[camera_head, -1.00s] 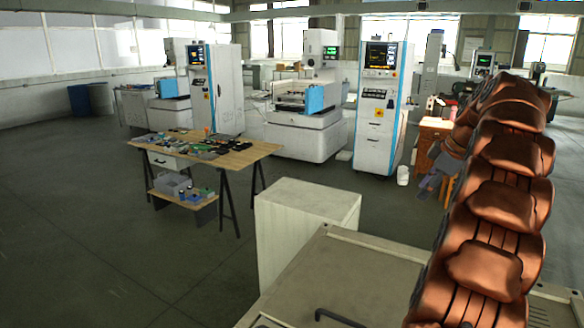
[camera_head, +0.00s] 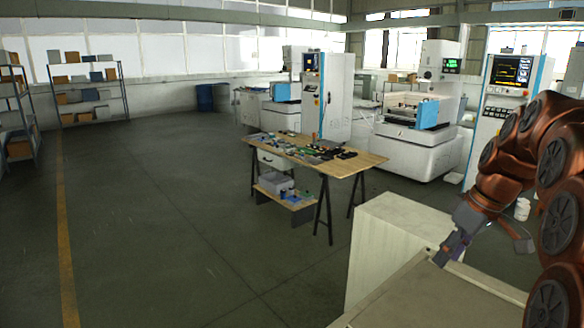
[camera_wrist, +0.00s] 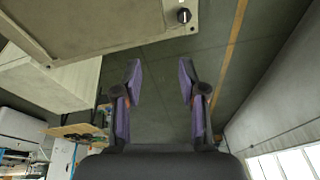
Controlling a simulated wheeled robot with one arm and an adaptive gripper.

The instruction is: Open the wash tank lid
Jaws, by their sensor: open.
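The beige wash tank (camera_head: 450,297) shows at the lower right of the head view, with its flat top partly visible and the rest cut off by the frame. I see no lid handle in the head view now. My gripper (camera_head: 446,256) is near the tank's far edge in the head view. In the wrist view my gripper (camera_wrist: 161,78) is open and empty, its purple fingers apart from the panel, with floor between them.
A pale block-shaped cabinet (camera_head: 385,250) stands beside the tank. A wooden trestle table (camera_head: 365,163) with small parts is beyond it. White machines (camera_head: 415,148) line the back. The floor at left is clear, with a yellow line (camera_head: 65,240).

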